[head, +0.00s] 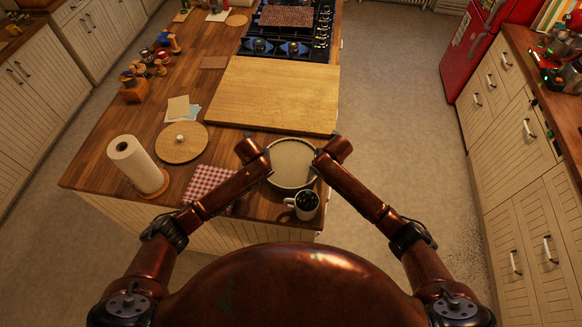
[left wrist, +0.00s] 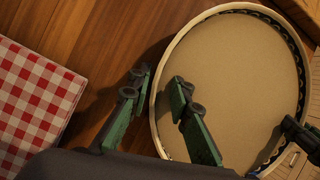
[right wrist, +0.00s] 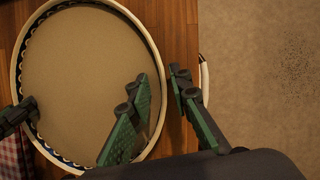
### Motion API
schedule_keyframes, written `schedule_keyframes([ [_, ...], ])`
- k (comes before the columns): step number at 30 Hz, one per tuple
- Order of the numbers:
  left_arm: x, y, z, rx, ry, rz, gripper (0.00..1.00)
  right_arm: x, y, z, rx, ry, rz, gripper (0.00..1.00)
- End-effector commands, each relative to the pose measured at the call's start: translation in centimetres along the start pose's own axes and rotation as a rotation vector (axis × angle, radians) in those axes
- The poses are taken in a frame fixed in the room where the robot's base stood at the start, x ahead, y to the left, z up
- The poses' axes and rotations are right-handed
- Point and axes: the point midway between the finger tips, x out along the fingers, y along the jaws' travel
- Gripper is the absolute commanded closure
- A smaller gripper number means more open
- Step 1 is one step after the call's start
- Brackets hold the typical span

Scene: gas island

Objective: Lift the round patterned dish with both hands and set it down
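The round patterned dish (head: 292,160) sits on the wooden counter near its front right corner. It has a pale rim, a plain beige floor and a dark wavy pattern on its inner wall. My left gripper (left wrist: 160,84) straddles the dish's left rim, one finger outside and one inside, with gaps to the wall. My right gripper (right wrist: 160,84) straddles the right rim in the same way, fingers apart. In the head view the fingertips are mostly hidden by the arms.
A mug (head: 304,205) with dark contents stands close in front of the dish. A red checked cloth (head: 208,184) lies to its left, with a paper towel roll (head: 135,164) beyond. A large cutting board (head: 275,95) lies behind. The counter's right edge is close.

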Motion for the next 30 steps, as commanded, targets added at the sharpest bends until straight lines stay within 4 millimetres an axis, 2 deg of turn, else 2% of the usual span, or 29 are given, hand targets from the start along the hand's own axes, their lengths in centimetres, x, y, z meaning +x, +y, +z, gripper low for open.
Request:
schedule_keyframes([
  [7,-0.01,0.02,0.01,0.0,0.0,0.0,1.0,-0.01,-0.02,0.0,0.0,0.0,0.0,1.0],
  [30,-0.04,-0.01,0.03,0.0,0.0,0.0,1.0,-0.03,-0.07,0.01,0.0,0.0,-0.001,1.0],
])
